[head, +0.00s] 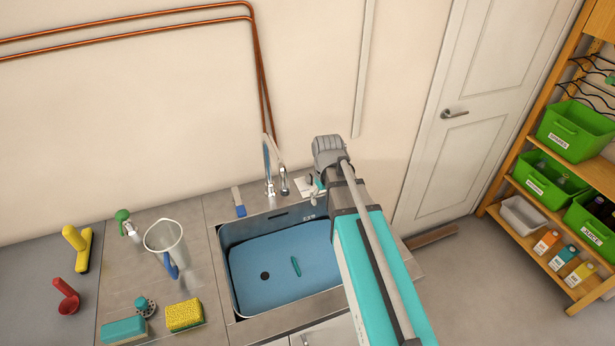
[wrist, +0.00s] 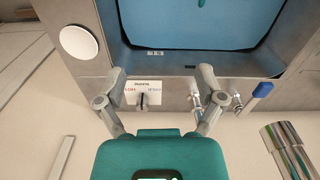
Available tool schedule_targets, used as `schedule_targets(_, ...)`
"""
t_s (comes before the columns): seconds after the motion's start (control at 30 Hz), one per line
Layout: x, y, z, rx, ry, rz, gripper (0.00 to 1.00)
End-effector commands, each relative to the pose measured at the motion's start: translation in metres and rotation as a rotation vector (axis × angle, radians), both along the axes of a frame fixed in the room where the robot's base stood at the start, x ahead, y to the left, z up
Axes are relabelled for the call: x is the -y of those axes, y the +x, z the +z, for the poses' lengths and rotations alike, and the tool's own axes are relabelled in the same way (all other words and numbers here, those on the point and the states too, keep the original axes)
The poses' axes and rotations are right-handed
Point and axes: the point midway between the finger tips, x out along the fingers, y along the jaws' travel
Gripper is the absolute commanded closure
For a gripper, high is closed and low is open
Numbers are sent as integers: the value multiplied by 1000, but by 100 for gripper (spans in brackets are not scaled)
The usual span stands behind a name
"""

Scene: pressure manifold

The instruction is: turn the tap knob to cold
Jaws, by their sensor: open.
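The tap knob (wrist: 144,100) is a small dark lever on a white plate (wrist: 141,87) on the counter behind the sink. The plate has red lettering at its left and paler lettering at its right in the wrist view, too small to read surely. The knob looks roughly upright in the picture, between the two letterings. My gripper (wrist: 162,72) is open and empty, its fingers on either side of the plate, apart from the knob. In the head view my gripper (head: 317,187) is beside the plate (head: 303,187), right of the chrome tap (head: 269,184). My arm hides part of this area.
The blue sink (head: 245,290) holds a small teal item (head: 296,266). A blue-handled brush (head: 238,203) lies left of the tap. A jug (head: 163,240) and sponges (head: 184,315) stand further left. A white disc (wrist: 78,42) is on the counter near the plate.

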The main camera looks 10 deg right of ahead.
Motion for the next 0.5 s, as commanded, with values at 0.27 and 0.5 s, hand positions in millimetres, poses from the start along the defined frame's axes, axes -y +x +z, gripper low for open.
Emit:
schedule_targets(0.27,0,120,-1,0,0,307,12)
schedule_targets(0.5,0,203,-2,1,1,555,12)
